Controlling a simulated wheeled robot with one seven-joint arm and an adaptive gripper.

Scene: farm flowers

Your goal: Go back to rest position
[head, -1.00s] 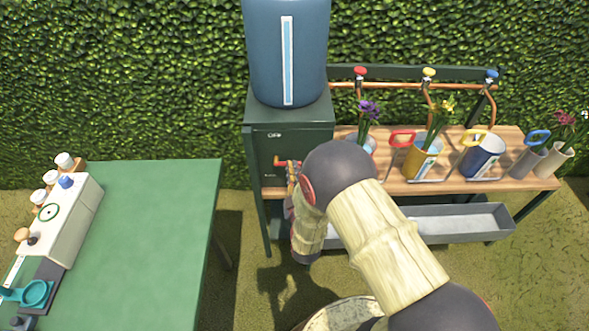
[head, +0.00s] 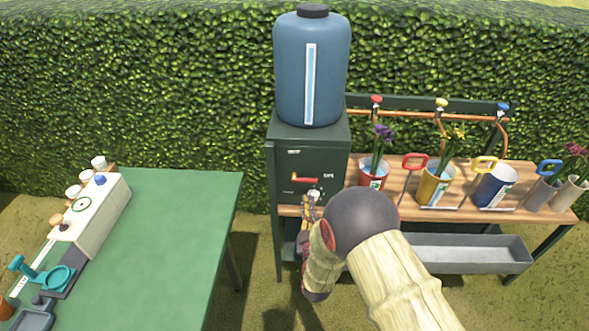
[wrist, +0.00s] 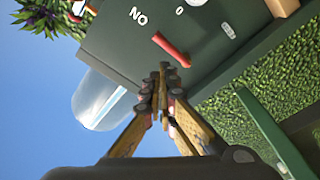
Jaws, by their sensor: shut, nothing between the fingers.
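My gripper (head: 314,195) is just in front of the dark green box (head: 285,165), below its red lever (head: 305,180). In the wrist view my gripper (wrist: 161,72) has its fingers together with nothing between them. Its tips appear close to the red lever (wrist: 172,48); I cannot tell the exact gap. The lever lies roughly level in the head view. My arm is bent in front of the bench and hides part of it.
A blue water tank (head: 312,70) stands on the box. The wooden bench (head: 408,178) at right holds several flower pots, including a red pot (head: 371,178). A grey trough (head: 470,258) hangs below. A green table (head: 180,235) stands at left, with grass between.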

